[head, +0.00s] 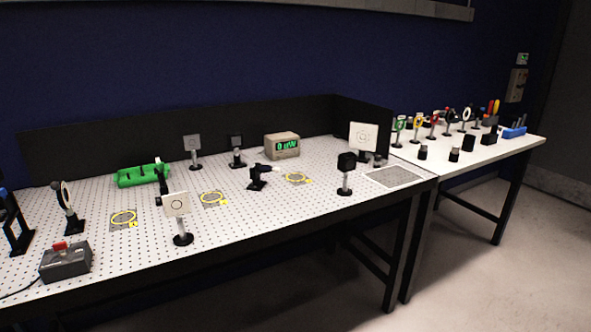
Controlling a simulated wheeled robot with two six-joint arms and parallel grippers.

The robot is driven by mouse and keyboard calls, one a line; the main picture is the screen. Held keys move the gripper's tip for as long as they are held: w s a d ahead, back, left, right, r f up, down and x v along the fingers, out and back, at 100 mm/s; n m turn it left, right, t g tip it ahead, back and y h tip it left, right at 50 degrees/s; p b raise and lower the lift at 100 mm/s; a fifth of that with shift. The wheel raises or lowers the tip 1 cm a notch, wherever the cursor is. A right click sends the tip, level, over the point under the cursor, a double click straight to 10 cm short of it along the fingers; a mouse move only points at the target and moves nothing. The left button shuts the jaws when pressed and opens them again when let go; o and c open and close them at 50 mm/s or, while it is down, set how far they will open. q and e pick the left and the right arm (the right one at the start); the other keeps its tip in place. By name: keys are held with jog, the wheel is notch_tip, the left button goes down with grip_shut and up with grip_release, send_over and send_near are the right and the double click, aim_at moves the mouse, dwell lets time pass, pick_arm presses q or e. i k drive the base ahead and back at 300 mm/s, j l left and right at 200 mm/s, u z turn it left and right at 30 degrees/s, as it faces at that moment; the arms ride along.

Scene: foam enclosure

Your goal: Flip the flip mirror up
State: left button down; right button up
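A small black mount on a short post (257,178) stands mid-table on the white perforated board. A pale piece (271,169) sticks out from it to the right, roughly level. It looks like the flip mirror lying folded down, but it is too small to be certain. Neither of my grippers shows in the head view.
The perforated board (240,216) carries yellow ring marks, a white target card (177,204) in front, a black post-mounted block (346,172) at right, a meter (282,146) behind, a green device (142,176) and a grey switch box (66,262). A side table (480,150) holds several optics.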

aim_at(263, 169)
jog(key=i+l, duration=1.1)
jog(key=i+l+z, duration=0.05)
